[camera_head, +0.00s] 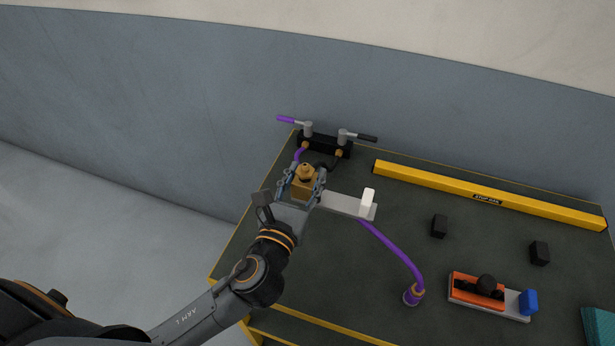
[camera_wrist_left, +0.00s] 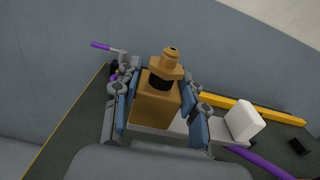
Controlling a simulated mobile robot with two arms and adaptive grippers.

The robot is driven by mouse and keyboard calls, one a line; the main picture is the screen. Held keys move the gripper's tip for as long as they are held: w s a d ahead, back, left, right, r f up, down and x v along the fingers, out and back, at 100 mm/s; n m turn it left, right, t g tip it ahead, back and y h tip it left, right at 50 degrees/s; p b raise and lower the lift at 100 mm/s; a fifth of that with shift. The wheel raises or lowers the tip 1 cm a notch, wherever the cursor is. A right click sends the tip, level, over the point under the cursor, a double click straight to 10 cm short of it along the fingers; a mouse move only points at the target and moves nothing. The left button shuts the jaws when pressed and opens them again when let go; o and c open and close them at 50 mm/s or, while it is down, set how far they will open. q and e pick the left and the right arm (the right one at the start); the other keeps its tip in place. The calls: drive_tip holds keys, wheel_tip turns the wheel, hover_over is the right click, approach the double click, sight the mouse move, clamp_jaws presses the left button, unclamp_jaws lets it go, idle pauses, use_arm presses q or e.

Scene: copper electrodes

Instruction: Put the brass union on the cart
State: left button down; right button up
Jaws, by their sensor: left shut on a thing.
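The brass union (camera_head: 304,184) is a brass-coloured block with a hexagonal fitting and a narrow tip on top. My left gripper (camera_head: 302,188) is shut on it, with blue-padded fingers on both sides. The union (camera_wrist_left: 158,96) also shows upright between the fingers (camera_wrist_left: 160,110) in the left wrist view. It is over the left part of a dark top with yellow edges (camera_head: 340,249), which looks like the cart. Whether its underside touches anything is hidden. My right gripper is not in view.
A black valve block (camera_head: 325,145) with purple and black handles stands behind the gripper. A grey plate with a white block (camera_head: 367,203) is just right of it. A purple hose (camera_head: 398,252), a yellow bar (camera_head: 480,195), small black blocks (camera_head: 439,226) and an orange device (camera_head: 477,290) lie farther right.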

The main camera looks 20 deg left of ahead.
use_arm(q)
drive_tip(key=w+a+f, duration=0.1)
drive_tip(key=w+f, duration=0.1)
drive_tip(key=w, duration=0.1)
drive_tip(key=w+a+f+b, duration=0.1)
drive_tip(key=w+a+f, duration=0.1)
drive_tip(key=w+f, duration=0.1)
drive_tip(key=w+a+f, duration=0.2)
drive_tip(key=w, duration=0.1)
drive_tip(key=shift+a+f+b, duration=0.1)
drive_tip(key=shift+f+b, duration=0.2)
drive_tip(key=shift+f, duration=0.05)
drive_tip(key=f, duration=0.1)
drive_tip(key=f+b, duration=0.1)
drive_tip(key=f, duration=0.1)
drive_tip(key=shift+w+a+f+b, duration=0.15)
drive_tip(key=shift+w+f+b, duration=0.05)
drive_tip(key=shift+w+b, duration=0.1)
drive_tip(key=shift+f, duration=0.25)
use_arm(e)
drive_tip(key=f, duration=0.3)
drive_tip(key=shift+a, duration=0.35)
use_arm(q)
drive_tip(key=shift+r, duration=0.1)
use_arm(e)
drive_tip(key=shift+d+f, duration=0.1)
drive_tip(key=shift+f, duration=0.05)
